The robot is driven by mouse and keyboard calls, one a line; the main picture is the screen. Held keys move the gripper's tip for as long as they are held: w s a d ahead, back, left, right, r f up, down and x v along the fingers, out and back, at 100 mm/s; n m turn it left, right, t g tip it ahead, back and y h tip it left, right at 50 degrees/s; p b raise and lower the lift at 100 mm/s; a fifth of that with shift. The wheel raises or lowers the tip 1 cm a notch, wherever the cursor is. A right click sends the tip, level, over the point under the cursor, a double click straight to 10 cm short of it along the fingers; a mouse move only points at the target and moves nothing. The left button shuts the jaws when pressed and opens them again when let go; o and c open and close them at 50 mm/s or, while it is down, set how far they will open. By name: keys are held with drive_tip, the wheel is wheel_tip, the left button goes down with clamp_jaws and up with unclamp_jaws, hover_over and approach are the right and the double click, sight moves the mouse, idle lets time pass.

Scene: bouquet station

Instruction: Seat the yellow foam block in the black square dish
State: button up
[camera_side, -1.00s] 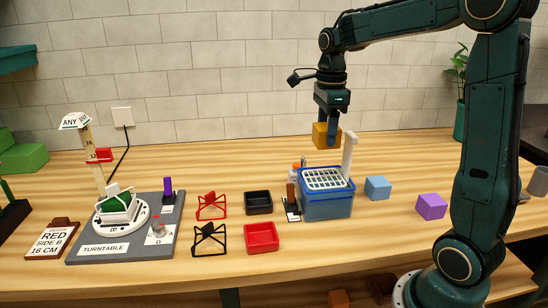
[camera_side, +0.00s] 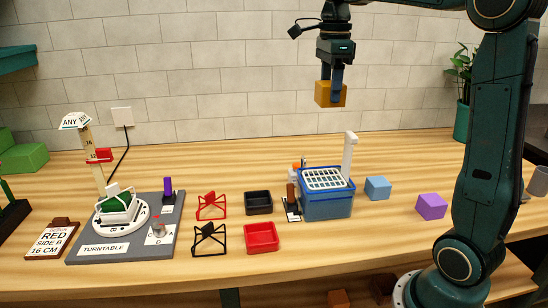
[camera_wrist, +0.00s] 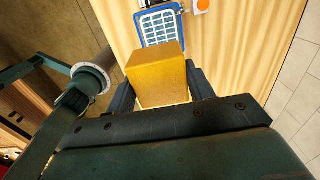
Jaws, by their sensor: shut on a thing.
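The yellow foam block (camera_side: 325,94) is held in my gripper (camera_side: 336,90), high above the table behind the blue bin. In the wrist view the block (camera_wrist: 157,75) sits between the two fingers of my gripper (camera_wrist: 160,95), which are shut on its sides. The black square dish (camera_side: 259,202) stands on the table, left of the blue bin and behind the red dish. It looks empty. I cannot make out the dish in the wrist view.
A blue bin (camera_side: 326,204) with a white grid top and a tall white post (camera_side: 349,152) stands right of the dish. A red dish (camera_side: 262,238), red stand (camera_side: 211,206) and black stand (camera_side: 209,240) are near. Blue (camera_side: 377,188) and purple (camera_side: 431,206) blocks lie right.

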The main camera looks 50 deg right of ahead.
idle(0.4)
drive_tip(key=w+a+f, duration=0.5)
drive_tip(key=w+f, duration=0.2)
drive_tip(key=f, duration=0.4)
drive_tip(key=w+a+f, duration=0.5)
drive_tip(key=w+f, duration=0.2)
drive_tip(key=f, duration=0.5)
drive_tip(key=shift+f, duration=0.2)
drive_tip(key=shift+f, duration=2.15)
drive_tip(key=shift+f, duration=0.1)
